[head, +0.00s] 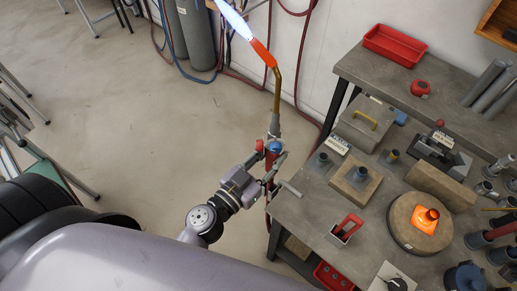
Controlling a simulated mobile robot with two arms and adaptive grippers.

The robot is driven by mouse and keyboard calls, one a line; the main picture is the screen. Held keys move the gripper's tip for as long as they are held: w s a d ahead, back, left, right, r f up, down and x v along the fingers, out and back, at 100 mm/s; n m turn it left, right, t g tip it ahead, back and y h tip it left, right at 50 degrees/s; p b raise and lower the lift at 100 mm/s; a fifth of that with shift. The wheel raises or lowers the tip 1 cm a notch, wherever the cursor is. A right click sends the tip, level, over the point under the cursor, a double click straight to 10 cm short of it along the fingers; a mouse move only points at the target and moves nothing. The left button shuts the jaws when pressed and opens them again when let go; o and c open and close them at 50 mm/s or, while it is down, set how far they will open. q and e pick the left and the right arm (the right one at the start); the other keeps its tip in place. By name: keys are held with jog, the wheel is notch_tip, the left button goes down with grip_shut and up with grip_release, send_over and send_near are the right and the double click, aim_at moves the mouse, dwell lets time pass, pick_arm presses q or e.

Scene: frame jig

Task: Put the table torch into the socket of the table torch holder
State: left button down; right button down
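The table torch (277,95) stands upright above the floor, left of the workbench. It has a brass tube, a red tip and a long bluish-white flame pointing up and left. My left gripper (272,163) is closed around its lower body, near red and blue fittings. A red hose hangs below it. I cannot tell for sure which bench item is the table torch holder; a small grey box with a red frame (346,228) stands at the bench's left front, and a wooden block with a dark upright cylinder (357,177) stands behind it. My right gripper is not in view.
A red tray (394,45) is on the back bench. Open floor lies left.

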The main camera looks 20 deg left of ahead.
aim_at(269, 169)
pick_arm(q)
jog(key=shift+w+d+f, duration=0.1)
jog(key=shift+w+f, duration=0.05)
jog(key=shift+f, duration=0.25)
jog(key=shift+s+f+b, duration=0.2)
jog(key=shift+f+b, duration=0.85)
jog(key=shift+b, duration=0.15)
notch_tip(269, 169, down, 2)
jog(key=shift+w+b, duration=0.1)
jog(key=shift+b, duration=0.6)
jog(key=shift+f+b, duration=0.3)
jog(key=shift+f, duration=0.1)
